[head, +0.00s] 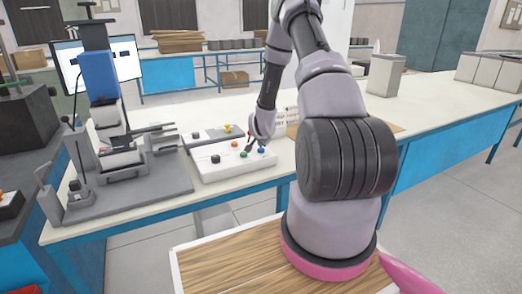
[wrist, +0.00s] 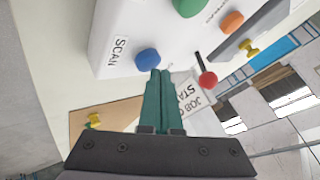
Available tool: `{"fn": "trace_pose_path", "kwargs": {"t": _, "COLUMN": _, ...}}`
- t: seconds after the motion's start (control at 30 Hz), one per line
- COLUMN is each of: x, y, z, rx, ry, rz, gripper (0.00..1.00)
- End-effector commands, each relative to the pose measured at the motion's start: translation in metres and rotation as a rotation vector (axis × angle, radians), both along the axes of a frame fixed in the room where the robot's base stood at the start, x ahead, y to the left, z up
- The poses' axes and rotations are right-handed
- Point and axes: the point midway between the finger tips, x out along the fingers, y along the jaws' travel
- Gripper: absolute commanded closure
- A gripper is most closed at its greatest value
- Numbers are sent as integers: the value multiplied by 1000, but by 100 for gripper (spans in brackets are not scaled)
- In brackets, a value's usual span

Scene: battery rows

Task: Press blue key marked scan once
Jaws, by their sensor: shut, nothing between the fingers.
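The blue key (wrist: 147,60) is a round dome on a white control box (wrist: 97,52), beside a label reading SCAN (wrist: 119,50). My gripper (wrist: 158,72) is shut and empty, its green fingers together. In the wrist view the fingertips lie at the edge of the blue key; I cannot tell whether they touch it. In the head view the white box (head: 237,168) stands on the bench, with the blue key (head: 261,150) at its right end and my wrist just above. The fingertips are hard to make out there.
A green key (wrist: 187,6) and an orange key (wrist: 231,21) are on the same box. A red-tipped lever (wrist: 208,79) stands close to my fingers. A black key (head: 216,159) sits at the box's left. A grey press fixture (head: 120,170) stands left.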

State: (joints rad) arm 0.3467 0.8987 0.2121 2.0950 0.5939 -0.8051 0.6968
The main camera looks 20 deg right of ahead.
Motion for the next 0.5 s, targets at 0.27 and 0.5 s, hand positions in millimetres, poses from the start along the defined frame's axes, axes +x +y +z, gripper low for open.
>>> {"fn": "trace_pose_path", "kwargs": {"t": 0.27, "x": 0, "y": 0, "z": -4, "rx": 0, "ry": 0, "rz": 0, "gripper": 100}}
{"fn": "trace_pose_path", "kwargs": {"t": 0.5, "x": 0, "y": 0, "z": -6, "rx": -1, "ry": 0, "rz": 1, "gripper": 100}}
